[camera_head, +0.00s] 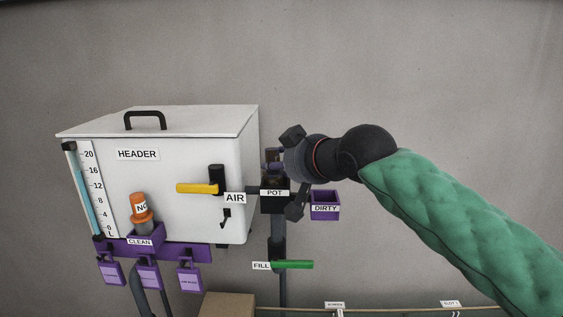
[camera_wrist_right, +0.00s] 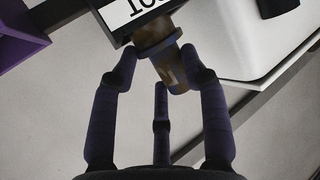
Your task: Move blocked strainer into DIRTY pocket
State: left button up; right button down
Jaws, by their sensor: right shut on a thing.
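The blocked strainer (camera_wrist_right: 168,64), a brownish cylinder with a dark purple collar, shows between my right fingers in the right wrist view. My right gripper (camera_wrist_right: 160,78) is shut on it. One end of the strainer is close to the black POT box (camera_wrist_right: 118,20); I cannot tell whether any of it is inside. In the head view my right gripper (camera_head: 291,172) is at the POT box (camera_head: 270,203) and mostly hides the strainer. The purple DIRTY pocket (camera_head: 325,198) is just right of the gripper and looks empty. My left gripper is not in view.
The white HEADER tank (camera_head: 180,175) stands left of the pot, with a yellow AIR lever (camera_head: 197,188). An orange-topped part (camera_head: 141,206) sits in the purple CLEAN pocket (camera_head: 157,235). A green FILL lever (camera_head: 292,264) is below the pot. The wall right of DIRTY is bare.

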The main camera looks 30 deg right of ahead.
jog(key=shift+w+a+r+p, duration=0.15)
jog(key=shift+r+p, duration=0.1)
jog(key=shift+r, duration=0.2)
jog(key=shift+w+a+r+p, duration=0.1)
jog(key=shift+a+r+p, duration=0.1)
jog(key=shift+r, duration=0.25)
jog(key=r+p, duration=0.4)
jog(key=r, duration=0.1)
jog(key=w+a+r+p, duration=0.1)
jog(key=r+p, duration=0.1)
jog(key=shift+r, duration=0.4)
jog(key=shift+s+d+r+p, duration=0.2)
jog(key=shift+r+p, duration=0.1)
jog(key=shift+r, duration=0.1)
jog(key=shift+s+d+r+p, duration=0.1)
jog(key=shift+d+r+p, duration=0.05)
jog(key=shift+r+p, duration=0.2)
jog(key=shift+a, duration=0.1)
jog(key=shift+w, duration=0.15)
